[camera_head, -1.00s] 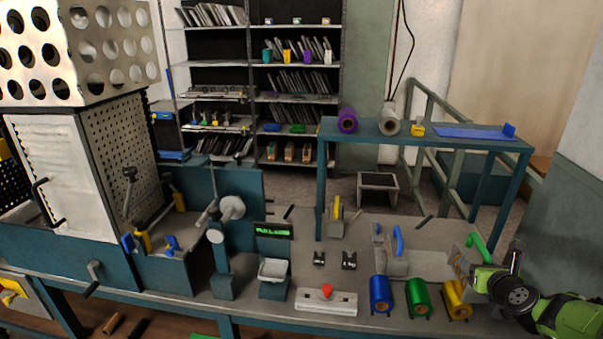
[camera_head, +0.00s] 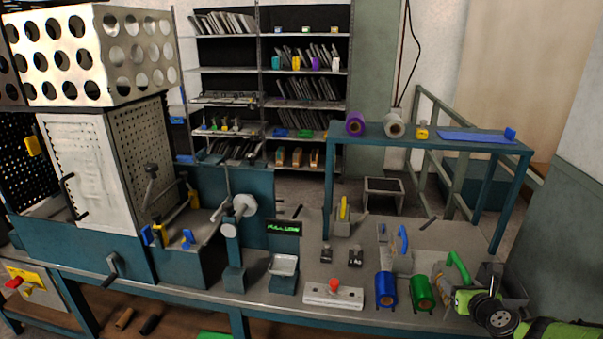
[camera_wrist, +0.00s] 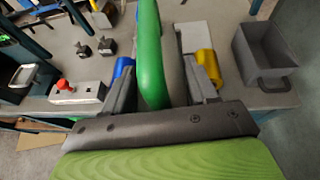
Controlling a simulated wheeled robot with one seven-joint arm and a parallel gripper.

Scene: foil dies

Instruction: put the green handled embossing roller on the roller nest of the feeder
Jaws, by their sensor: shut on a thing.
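The green handled embossing roller shows its curved green handle (camera_head: 458,268) at the right of the head view. The handle also fills the middle of the wrist view (camera_wrist: 150,60), with a grey part beside it. My gripper (camera_head: 474,290) is shut on it; the two fingers (camera_wrist: 165,85) stand on either side of the handle in the wrist view. The roller's lower end is hidden. A teal machine (camera_head: 190,232) with yellow and blue clamps and a crank stands at the left of the bench. I cannot tell which part is the feeder's roller nest.
A blue roll (camera_head: 386,289) and a green roll (camera_head: 421,294) stand at the bench front. A blue-handled tool (camera_head: 402,240) is behind them. A red-knobbed plate (camera_head: 333,293), a scale (camera_head: 284,266) and a teal raised shelf (camera_head: 430,143) are nearby. A grey bin (camera_wrist: 262,60) is at the right.

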